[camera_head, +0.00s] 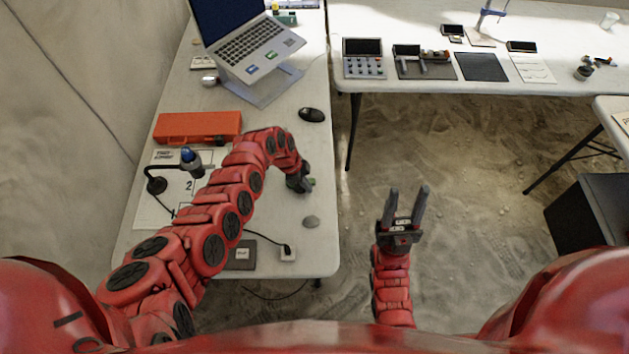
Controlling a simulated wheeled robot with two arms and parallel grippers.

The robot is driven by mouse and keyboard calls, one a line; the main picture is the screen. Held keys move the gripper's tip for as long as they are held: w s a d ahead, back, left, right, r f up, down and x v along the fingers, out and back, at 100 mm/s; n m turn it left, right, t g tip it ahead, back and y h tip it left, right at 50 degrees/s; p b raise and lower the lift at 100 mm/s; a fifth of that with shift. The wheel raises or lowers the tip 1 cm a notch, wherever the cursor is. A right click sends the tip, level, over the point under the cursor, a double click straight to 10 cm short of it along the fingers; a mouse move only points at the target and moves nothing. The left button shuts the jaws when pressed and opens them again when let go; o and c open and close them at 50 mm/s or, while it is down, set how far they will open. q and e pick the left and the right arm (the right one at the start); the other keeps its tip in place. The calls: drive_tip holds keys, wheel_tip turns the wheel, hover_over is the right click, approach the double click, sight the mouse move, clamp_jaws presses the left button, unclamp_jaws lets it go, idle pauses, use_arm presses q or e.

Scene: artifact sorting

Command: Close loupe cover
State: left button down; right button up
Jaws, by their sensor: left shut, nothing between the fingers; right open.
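My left arm reaches over the left table, and its gripper (304,187) points down near the table's right edge, shut and empty. A small greenish thing (313,181) shows just beside its fingertips; it is too small and too covered to name. I cannot clearly make out a loupe or its cover. My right gripper (408,190) is open and empty over the sandy floor, right of the table.
An orange case (198,127), a black mouse (312,114) and a laptop (247,45) on a stand are farther back. Behind, a second table (450,87) holds devices. A dark bin (588,212) stands right.

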use_arm(q)
drive_tip(key=shift+a, duration=0.4)
drive_tip(key=shift+a+f+m+b, duration=0.1)
drive_tip(key=shift+a+m+b, duration=0.05)
drive_tip(key=shift+m+b, duration=0.3)
